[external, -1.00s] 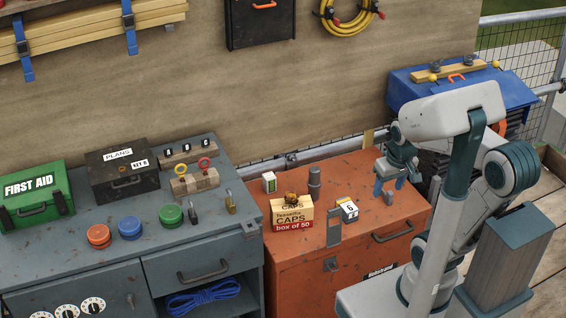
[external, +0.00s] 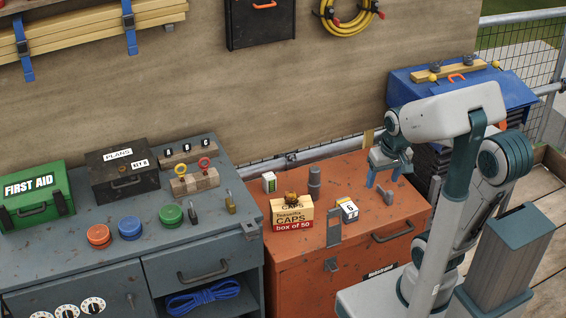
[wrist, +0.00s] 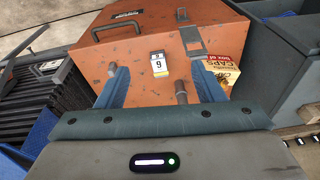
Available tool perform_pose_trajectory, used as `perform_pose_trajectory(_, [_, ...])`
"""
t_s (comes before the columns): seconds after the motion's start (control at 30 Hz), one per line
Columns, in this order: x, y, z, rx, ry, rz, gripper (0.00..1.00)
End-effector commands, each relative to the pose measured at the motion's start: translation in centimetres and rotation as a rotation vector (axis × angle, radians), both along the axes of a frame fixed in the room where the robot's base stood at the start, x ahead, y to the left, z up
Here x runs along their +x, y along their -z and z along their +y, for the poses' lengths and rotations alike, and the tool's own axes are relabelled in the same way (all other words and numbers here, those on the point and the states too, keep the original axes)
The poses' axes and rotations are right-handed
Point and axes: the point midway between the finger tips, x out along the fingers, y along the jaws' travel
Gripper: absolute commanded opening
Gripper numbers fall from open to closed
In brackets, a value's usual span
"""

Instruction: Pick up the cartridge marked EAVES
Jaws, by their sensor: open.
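I cannot read the word EAVES on anything. A small white-topped block marked 6 (external: 347,211) stands on the orange chest. In the wrist view it (wrist: 159,65) shows a yellow band and lies between my fingers in the picture. A dark upright cylinder (external: 314,177), a small grey piece (external: 388,197) and a white and green block (external: 269,183) also stand on the chest. My gripper (external: 383,180) is open and empty, at the chest's back right, right of and behind the block marked 6.
The orange chest (external: 290,262) also bears a box of caps (external: 292,217). A grey bench (external: 85,255) stands on the left with coloured discs, padlocks, a first aid box (external: 35,195) and a black case (external: 122,172). A blue toolbox (external: 420,92) stands at the back right.

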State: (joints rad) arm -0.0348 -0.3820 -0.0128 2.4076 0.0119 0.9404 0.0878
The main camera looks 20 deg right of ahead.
Motion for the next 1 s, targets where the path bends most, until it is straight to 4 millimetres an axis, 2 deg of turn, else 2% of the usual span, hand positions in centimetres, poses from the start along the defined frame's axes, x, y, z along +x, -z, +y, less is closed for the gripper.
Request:
perform_pose_trajectory(0.23, [9.2,-2.2,1.6,0.047,0.251,0.041,0.62])
perform_pose_trajectory(0.47, [17.8,-2.4,3.7,0.081,0.500,0.077,0.62])
perform_pose_trajectory(0.6, [22.8,-1.4,5.3,0.095,0.651,0.098,0.62])
perform_pose_trajectory(0.77, [28.1,0.5,7.3,0.108,0.825,0.117,0.62])
perform_pose_trajectory(1.0, [34.7,5.1,10.9,0.115,1.081,0.142,0.62])
